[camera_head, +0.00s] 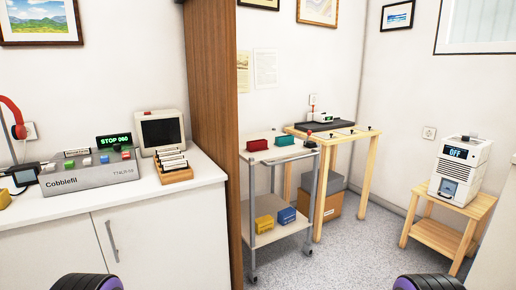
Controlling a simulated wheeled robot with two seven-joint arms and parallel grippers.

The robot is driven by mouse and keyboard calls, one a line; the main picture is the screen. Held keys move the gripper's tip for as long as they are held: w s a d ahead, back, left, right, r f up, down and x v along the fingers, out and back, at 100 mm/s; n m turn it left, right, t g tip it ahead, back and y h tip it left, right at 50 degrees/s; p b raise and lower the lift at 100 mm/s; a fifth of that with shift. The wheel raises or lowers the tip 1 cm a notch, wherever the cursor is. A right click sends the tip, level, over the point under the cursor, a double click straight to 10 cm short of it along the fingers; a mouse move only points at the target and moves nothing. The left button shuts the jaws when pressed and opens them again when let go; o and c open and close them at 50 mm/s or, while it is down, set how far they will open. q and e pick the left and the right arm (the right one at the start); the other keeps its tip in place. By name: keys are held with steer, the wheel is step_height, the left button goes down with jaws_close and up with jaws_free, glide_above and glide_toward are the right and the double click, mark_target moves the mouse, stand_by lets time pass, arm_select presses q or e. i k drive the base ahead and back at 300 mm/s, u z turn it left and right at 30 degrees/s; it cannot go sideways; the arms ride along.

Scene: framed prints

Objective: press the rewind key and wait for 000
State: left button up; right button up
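A grey tape machine labelled Cobblefil (92,178) stands on the white counter at the left. Its small black display (114,140) shows green text that looks like "STOP 060"; the middle digit is hard to read. A row of small coloured keys (104,159) runs along its top, with a red one (125,155) at the right end. The key markings are too small to read, so I cannot tell which one is rewind. Neither gripper is in view; only dark, purple-ringed parts of my arms show at the bottom edge. Nothing touches the keys.
A small monitor (161,130) and a wooden card box (174,173) stand right of the machine on the counter (120,204). Red headphones (13,116) are at the far left. A wooden partition (213,120) separates the counter from a trolley (282,235). Floor shows at the right.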

mark_target(50, 167)
steer(key=u, duration=1.4)
